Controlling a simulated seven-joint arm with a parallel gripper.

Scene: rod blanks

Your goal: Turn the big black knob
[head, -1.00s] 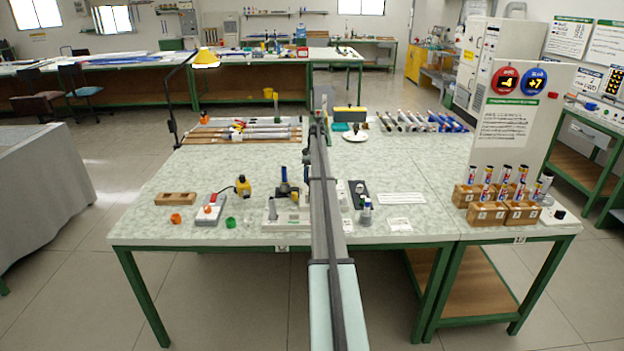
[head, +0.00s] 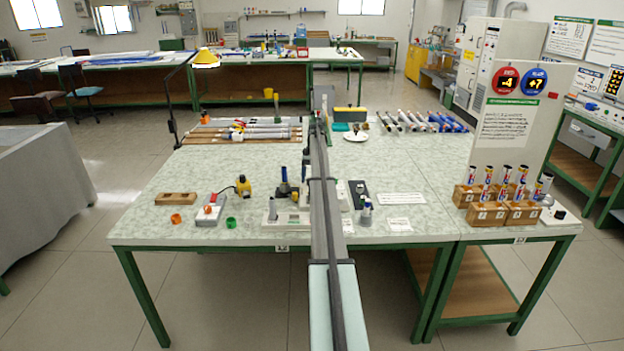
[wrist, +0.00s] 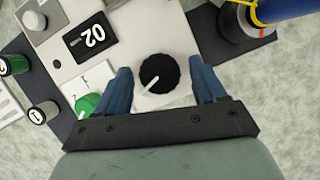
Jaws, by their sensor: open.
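The big black knob (wrist: 159,70) sits on a pale device panel (wrist: 142,30) in the wrist view. It has a ribbed edge and a white pointer line that points to the lower left. My gripper (wrist: 161,78) is open, with one blue finger on the left of the knob and one on the right. A gap shows on both sides, so the fingers are apart from the knob. In the head view my arm hides the knob, and the gripper cannot be made out clearly; part of the pale device (head: 290,221) shows left of the arm.
Left of the knob are a smaller green knob (wrist: 88,104), a dark display (wrist: 88,37) with light digits and a grey knob (wrist: 34,21). A blue cylinder in a dark holder (wrist: 240,25) stands at upper right. Wooden blocks with tubes (head: 488,212) stand at the table's right.

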